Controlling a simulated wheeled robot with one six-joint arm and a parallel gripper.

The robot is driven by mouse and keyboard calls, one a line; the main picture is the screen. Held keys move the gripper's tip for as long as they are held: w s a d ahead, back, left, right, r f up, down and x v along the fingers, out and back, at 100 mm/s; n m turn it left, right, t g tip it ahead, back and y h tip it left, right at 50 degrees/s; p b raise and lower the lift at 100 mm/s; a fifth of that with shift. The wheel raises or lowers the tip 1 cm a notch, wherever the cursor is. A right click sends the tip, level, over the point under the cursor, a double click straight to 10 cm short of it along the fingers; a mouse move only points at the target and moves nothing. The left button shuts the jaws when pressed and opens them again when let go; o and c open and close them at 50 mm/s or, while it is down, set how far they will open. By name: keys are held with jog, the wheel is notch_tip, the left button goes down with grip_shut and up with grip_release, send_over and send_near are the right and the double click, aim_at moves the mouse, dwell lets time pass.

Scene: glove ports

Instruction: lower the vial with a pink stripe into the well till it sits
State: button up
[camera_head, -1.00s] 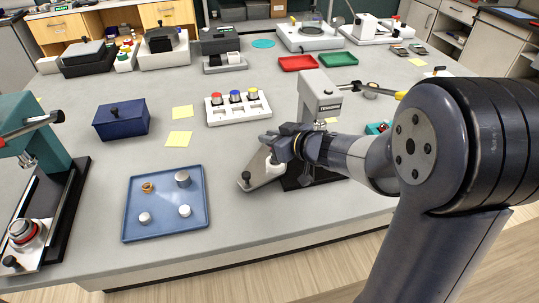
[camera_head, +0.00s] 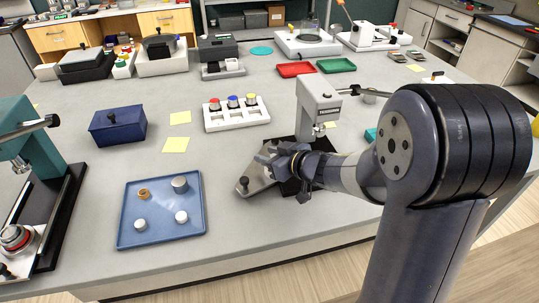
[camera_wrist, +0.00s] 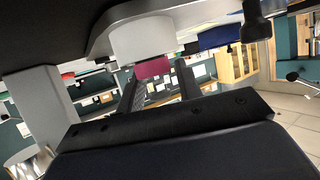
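My gripper (camera_head: 268,157) is at the silver plate (camera_head: 243,186) of the grey device, on the far side of my wrist. In the wrist view, which is upside down, its two dark fingers (camera_wrist: 157,76) stand apart on either side of a pink band (camera_wrist: 152,68), which I take for the vial's stripe. The band shows against the free end of a wide white cylinder (camera_wrist: 142,38) on the plate, which looks like the well. The rest of the vial is hidden. I cannot tell whether the fingers touch it or how deep it sits.
The grey device's column (camera_head: 309,112) stands close behind my gripper. A blue tray (camera_head: 160,220) with small round parts lies to the left. A white rack (camera_head: 237,119) with red, blue and yellow tops stands behind. A navy box (camera_head: 118,128) is at the left.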

jog(key=shift+o, duration=0.3)
jog(key=shift+r, duration=0.2)
jog(key=shift+s+d+r, duration=0.15)
jog(key=shift+s+d, duration=0.05)
jog(key=shift+d, duration=0.05)
jog(key=p+v, duration=0.2)
jog(key=v, duration=0.9)
jog(key=shift+s+d, duration=0.1)
jog(key=shift+s, duration=0.05)
jog(key=b+x, duration=0.2)
jog(key=x, duration=1)
jog(key=shift+r+p, duration=0.8)
jog(key=shift+r, duration=1)
